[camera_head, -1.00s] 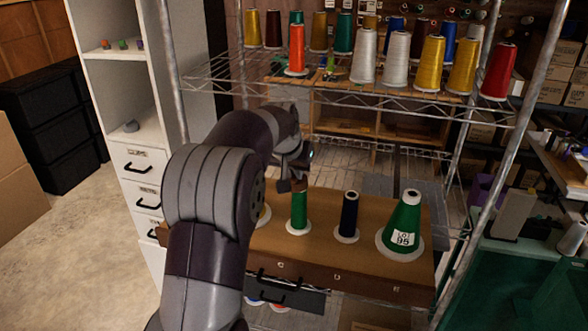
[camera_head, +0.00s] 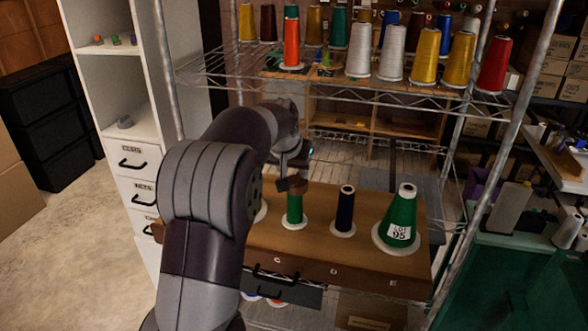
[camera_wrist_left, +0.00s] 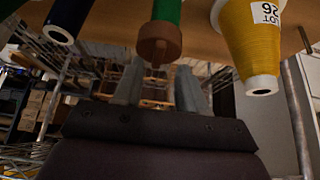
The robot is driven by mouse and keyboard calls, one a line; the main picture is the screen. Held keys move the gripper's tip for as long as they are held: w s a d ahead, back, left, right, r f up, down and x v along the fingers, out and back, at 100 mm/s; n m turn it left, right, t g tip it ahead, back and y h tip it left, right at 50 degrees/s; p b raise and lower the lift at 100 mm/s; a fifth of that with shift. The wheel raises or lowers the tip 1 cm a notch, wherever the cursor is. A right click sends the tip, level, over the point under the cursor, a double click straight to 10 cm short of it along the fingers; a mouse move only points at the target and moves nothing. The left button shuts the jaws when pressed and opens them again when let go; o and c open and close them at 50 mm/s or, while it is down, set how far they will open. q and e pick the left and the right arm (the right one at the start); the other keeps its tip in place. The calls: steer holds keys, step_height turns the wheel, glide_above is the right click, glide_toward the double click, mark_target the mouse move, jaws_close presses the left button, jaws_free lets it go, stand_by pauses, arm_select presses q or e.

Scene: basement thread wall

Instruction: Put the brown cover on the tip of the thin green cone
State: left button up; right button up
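The thin green cone (camera_head: 294,208) stands upright on the wooden board, second from the left. The brown cover (camera_head: 296,184) is at its tip, directly in line with it. In the left wrist view, which is upside down, the cover (camera_wrist_left: 159,43) meets the end of the green cone (camera_wrist_left: 167,10) with no visible gap. My left gripper (camera_head: 291,165) is just above the cover. Its two fingers (camera_wrist_left: 158,78) are apart, on either side of the cover's small knob, with space between. My right gripper is not in view.
The brown board (camera_head: 320,262) also holds a dark blue cone (camera_head: 346,211) and a wide green cone (camera_head: 401,218). A yellow cone (camera_wrist_left: 250,45) shows beside the green one in the wrist view. A wire shelf (camera_head: 340,78) with several spools is above and behind.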

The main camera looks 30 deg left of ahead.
arm_select(q)
steer(key=p+v, duration=0.1)
steer(key=v, duration=1.2)
steer(key=s+d+f+g, duration=0.1)
steer(key=s+d+f, duration=0.2)
steer(key=f, duration=0.5)
steer(key=s+d+f+g, duration=0.1)
steer(key=s+d+f, duration=0.15)
steer(key=f, duration=0.55)
steer(key=s+d+f+m+g, duration=0.1)
steer(key=s+d+f, duration=0.3)
steer(key=s, duration=0.3)
steer(key=s+d+f+m+g+h, duration=0.1)
steer(key=s+d+f, duration=0.3)
steer(key=s, duration=0.3)
steer(key=shift+d+f+m+g, duration=0.3)
steer(key=shift+d+f+m, duration=0.1)
steer(key=shift+f, duration=0.45)
steer(key=shift+s, duration=0.1)
